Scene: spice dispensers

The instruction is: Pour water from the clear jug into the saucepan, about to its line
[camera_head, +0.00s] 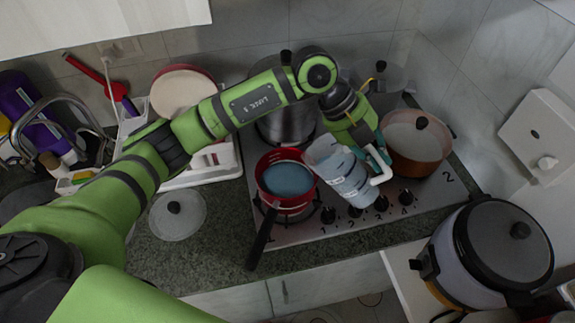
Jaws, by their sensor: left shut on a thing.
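The red saucepan (301,209) sits on the front left part of the stove, its dark handle pointing toward the counter's front edge. Its inside shows a flat blue-grey surface; I cannot make out a line. The clear jug (340,172) is tilted, its mouth toward the saucepan and its base toward the lower right. Its white handle (383,170) is on the right. My left gripper (374,152) reaches in from above and is shut on the jug at its handle side. The fingertips are partly hidden. My right gripper is not in view.
A brown lidded pot (420,165) stands right of the jug, and a steel pot (287,122) stands behind the saucepan. A glass lid (178,214) lies on the counter at left. A rice cooker (500,248) stands at lower right. Stove knobs line the front.

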